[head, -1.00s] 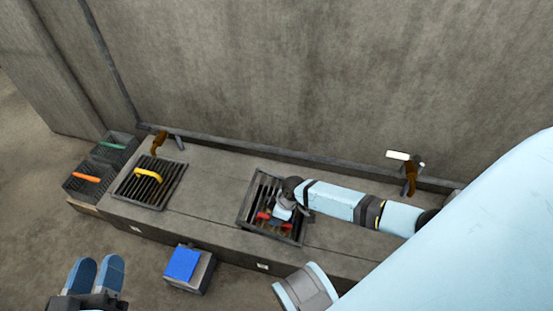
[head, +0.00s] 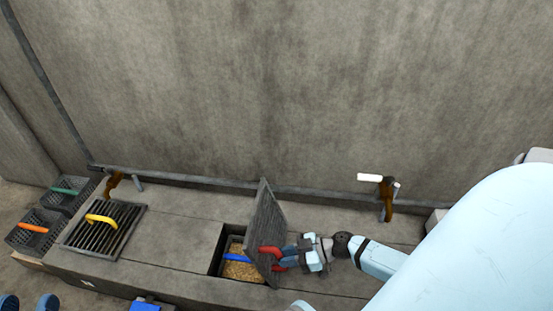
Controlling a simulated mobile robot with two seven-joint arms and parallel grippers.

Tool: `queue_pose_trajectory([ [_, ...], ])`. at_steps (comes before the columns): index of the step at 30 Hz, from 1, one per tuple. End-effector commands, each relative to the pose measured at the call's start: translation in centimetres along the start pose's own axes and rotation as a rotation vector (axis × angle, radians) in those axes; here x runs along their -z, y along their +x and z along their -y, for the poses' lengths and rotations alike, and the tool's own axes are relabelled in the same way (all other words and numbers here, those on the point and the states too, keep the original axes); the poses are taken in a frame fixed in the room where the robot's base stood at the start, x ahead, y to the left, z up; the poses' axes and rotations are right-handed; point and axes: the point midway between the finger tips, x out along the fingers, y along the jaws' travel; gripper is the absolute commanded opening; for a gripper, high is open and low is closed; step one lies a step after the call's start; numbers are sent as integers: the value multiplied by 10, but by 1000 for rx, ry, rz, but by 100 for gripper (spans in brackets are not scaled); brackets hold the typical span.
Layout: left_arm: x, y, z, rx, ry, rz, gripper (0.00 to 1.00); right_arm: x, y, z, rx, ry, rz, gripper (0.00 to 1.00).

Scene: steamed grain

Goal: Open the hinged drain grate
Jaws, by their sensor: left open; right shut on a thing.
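The hinged drain grate (head: 264,218) with a red handle (head: 270,252) stands tilted steeply up from its opening in the concrete ledge. My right gripper (head: 284,257) is shut on the red handle, on the grate's right side. Below, the uncovered pit (head: 217,258) shows golden grain (head: 240,270) and a blue bar or handle (head: 237,258); its right part is hidden by the grate.
A second grate (head: 122,227) with a yellow handle lies flat on the ledge (head: 180,240) to the left. Dark baskets with orange (head: 33,227) and green (head: 68,191) handles stand beyond it. Brown taps (head: 386,195) stand near the wall behind. A blue-topped box (head: 146,306) sits in front.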

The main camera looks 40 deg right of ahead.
Motion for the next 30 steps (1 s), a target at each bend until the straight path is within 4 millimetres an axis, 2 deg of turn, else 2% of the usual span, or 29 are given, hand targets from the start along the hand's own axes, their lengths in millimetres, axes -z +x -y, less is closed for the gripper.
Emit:
queue_pose_trajectory([
  [6,0,0,1,0,10,-5,43,-13,-21,3,-7,-24,-150,0],
  [12,0,0,0,0,9,-5,43,-21,-32,5,-4,-46,-239,0],
  [30,0,0,0,0,9,-4,43,-27,-39,7,1,-60,-295,0],
])
